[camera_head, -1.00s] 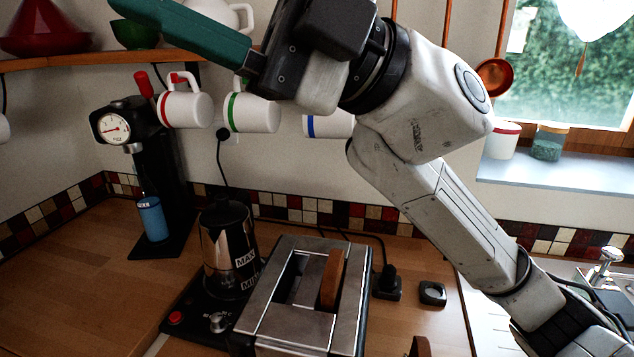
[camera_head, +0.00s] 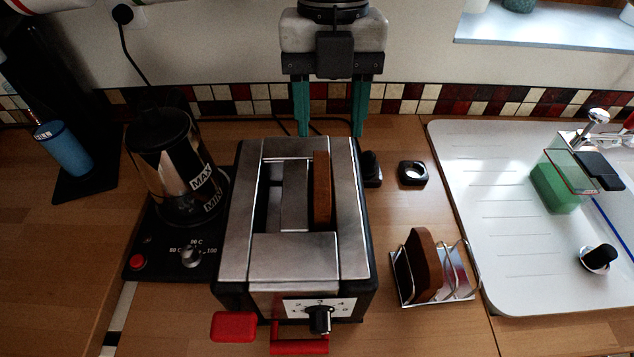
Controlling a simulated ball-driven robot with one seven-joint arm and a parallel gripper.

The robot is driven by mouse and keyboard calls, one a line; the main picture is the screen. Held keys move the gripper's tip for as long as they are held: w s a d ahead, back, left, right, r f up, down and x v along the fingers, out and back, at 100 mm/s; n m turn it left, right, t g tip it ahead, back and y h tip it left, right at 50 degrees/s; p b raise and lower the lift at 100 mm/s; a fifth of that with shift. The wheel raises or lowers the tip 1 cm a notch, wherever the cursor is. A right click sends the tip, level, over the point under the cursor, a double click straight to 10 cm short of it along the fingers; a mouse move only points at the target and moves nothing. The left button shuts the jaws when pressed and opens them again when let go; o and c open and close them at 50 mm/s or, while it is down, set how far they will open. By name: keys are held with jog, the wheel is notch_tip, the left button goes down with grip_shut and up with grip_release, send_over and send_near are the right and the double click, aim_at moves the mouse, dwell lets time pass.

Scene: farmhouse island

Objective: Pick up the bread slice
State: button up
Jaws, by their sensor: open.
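One brown bread slice (camera_head: 322,190) stands upright in the right slot of the metal toaster (camera_head: 293,258), its top edge showing above the slot. Another bread slice (camera_head: 425,263) stands tilted in a wire toast rack (camera_head: 462,284) to the right of the toaster. My gripper (camera_head: 331,131) points down with its two green fingers spread apart and nothing between them. It shows at or behind the toaster's far edge, in line with the slice in the toaster. The lower part of that slice is hidden inside the toaster.
A kettle (camera_head: 178,165) on a black base stands close left of the toaster. A small black cup-like item (camera_head: 412,174) sits behind the rack.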

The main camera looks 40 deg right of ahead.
aim_at(321, 168)
jog(key=f, duration=0.2)
jog(key=shift+s+a+f, duration=0.15)
jog(key=shift+a+f, duration=0.05)
jog(key=shift+f, duration=0.1)
jog(key=f, duration=0.1)
jog(key=a+f+p, duration=0.1)
jog(key=f, duration=0.1)
jog(key=f+p, duration=0.1)
jog(key=shift+s+a+f, duration=0.2)
jog(key=shift+s+a, duration=0.05)
jog(key=shift+s, duration=0.15)
jog(key=shift+f, duration=0.4)
jog(key=shift+c, duration=0.2)
grip_shut()
jog(key=shift+r, duration=0.1)
notch_tip(321, 168, up, 18)
jog(key=b, duration=0.2)
